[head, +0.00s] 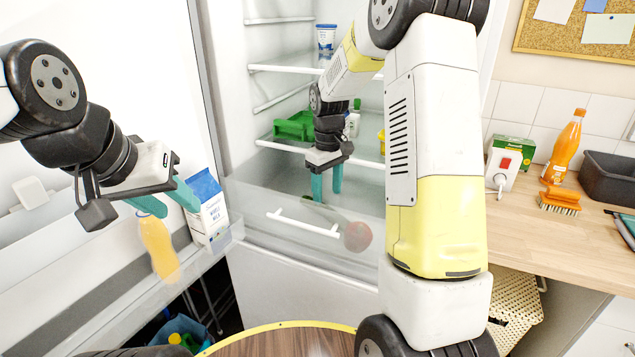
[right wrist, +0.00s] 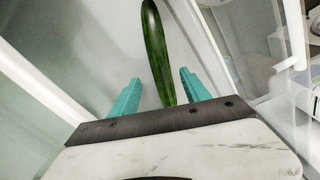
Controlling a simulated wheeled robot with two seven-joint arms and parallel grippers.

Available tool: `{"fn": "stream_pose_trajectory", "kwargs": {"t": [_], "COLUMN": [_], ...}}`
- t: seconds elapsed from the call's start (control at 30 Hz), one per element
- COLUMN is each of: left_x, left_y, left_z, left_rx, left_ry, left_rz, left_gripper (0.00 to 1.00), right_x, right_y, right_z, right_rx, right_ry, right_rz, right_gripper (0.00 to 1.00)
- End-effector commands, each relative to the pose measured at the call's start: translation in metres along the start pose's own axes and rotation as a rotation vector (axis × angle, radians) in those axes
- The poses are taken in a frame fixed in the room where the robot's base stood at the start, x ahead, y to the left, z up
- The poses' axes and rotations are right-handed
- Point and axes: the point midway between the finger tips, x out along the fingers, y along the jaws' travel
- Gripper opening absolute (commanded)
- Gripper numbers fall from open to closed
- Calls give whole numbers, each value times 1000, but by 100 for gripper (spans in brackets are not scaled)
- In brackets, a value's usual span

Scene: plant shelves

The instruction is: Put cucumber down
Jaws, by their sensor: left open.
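The long dark green cucumber (right wrist: 158,55) lies in the right wrist view with its near end between the fingers of my right gripper (right wrist: 160,94). The fingers are apart, with a gap on each side of the cucumber. In the head view my right gripper (head: 327,190) points down into the clear fridge drawer (head: 262,205). Only a small dark green bit shows near its fingertips there. My left gripper (head: 178,207) is open by the fridge door, just above a tilted orange bottle (head: 160,248); I cannot tell whether they touch.
A blue and white milk carton (head: 207,212) stands in the door shelf right of the bottle. A round red item (head: 358,236) shows through the drawer front. A green crate (head: 294,126) sits on the shelf above. The wooden counter (head: 530,218) is at the right.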

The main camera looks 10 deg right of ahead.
Motion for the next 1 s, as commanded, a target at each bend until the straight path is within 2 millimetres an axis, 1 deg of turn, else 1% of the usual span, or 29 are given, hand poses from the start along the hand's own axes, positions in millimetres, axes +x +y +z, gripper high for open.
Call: {"fn": "stream_pose_trajectory", "kwargs": {"t": [0.03,0.17,0.27,0.37,0.6,0.7,0.83,1.0], "left_x": [0,0,0,0,0,0,0,0], "left_y": [0,0,0,0,0,0,0,0], "left_z": [0,0,0,0,0,0,0,0], "left_rx": [0,0,0,0,0,0,0,0], "left_ry": [0,0,0,0,0,0,0,0], "left_rz": [0,0,0,0,0,0,0,0], "left_gripper": [41,41,41,41,41,41,41,41], "right_x": [10,9,2,-14,-71,-92,-112,-127], "right_y": [-4,-4,-4,-3,-2,-2,-1,-2], "right_z": [5,5,5,4,2,1,0,2], "right_rx": [1,1,1,1,0,0,-1,2], "right_ry": [-21,-21,-19,-17,-11,-9,-9,-7], "right_rz": [-15,-15,-14,-12,-9,-8,-7,-7], "right_gripper": [55,55,55,55,55,55,55,55]}}
